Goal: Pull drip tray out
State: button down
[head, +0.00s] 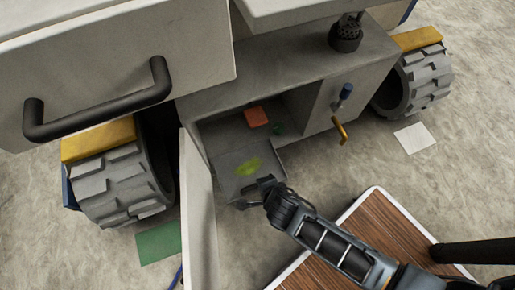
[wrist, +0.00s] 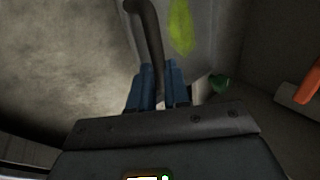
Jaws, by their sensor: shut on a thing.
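The drip tray (head: 228,158) is a flat grey tray in the low opening of the machine, with a yellow-green smear on it. The smear also shows on the tray in the wrist view (wrist: 181,28). My gripper (head: 258,188) is at the tray's front edge. In the wrist view its blue fingers (wrist: 157,88) are closed around a dark curved handle (wrist: 150,38). The part of the handle between the fingers is partly hidden. How far the tray sticks out is hard to tell.
An open pale door panel (head: 198,215) stands left of the opening. An orange block (head: 256,117) and a small green piece (head: 278,129) are inside. A wood-topped surface (head: 385,225) lies below my arm. Chunky wheels (head: 123,187) flank the machine.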

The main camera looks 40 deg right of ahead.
jog(key=shift+s, duration=0.45)
jog(key=c, duration=1.1)
grip_release()
jog(key=shift+a, duration=0.1)
jog(key=shift+w, duration=0.1)
jog(key=p+v, duration=0.3)
jog(key=v, duration=0.4)
jog(key=shift+s+r, duration=0.25)
jog(key=shift+r, duration=0.1)
